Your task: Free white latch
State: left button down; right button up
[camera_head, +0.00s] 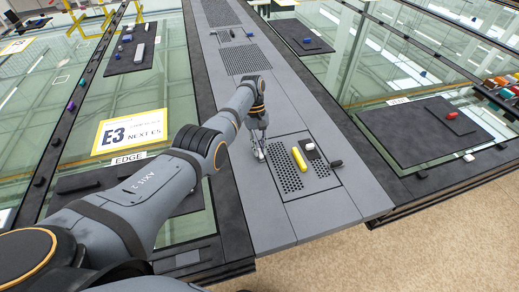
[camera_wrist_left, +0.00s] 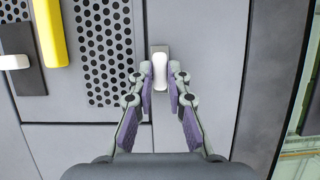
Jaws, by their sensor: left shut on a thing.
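The white latch (camera_wrist_left: 159,72) is a small upright white piece on a grey plate in the left wrist view, beside a perforated panel. My left gripper (camera_wrist_left: 160,78) has its purple-padded fingers closed on either side of it. In the head view my left gripper (camera_head: 259,152) reaches down to the walkway at the left edge of the perforated panel (camera_head: 288,178), and its fingers largely hide the latch there. My right gripper is in neither view.
A yellow bar (camera_head: 299,158) lies right of the gripper in the head view, near another white piece (camera_head: 309,146) and a black knob (camera_head: 336,164). A dark tray with a red item (camera_head: 452,115) lies on the glazing at right. Bare grey walkway surrounds the panel.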

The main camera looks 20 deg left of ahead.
pick_arm(q)
jog(key=shift+w+r, duration=0.1)
jog(key=shift+w, duration=0.05)
jog(key=c, duration=1.3)
grip_release()
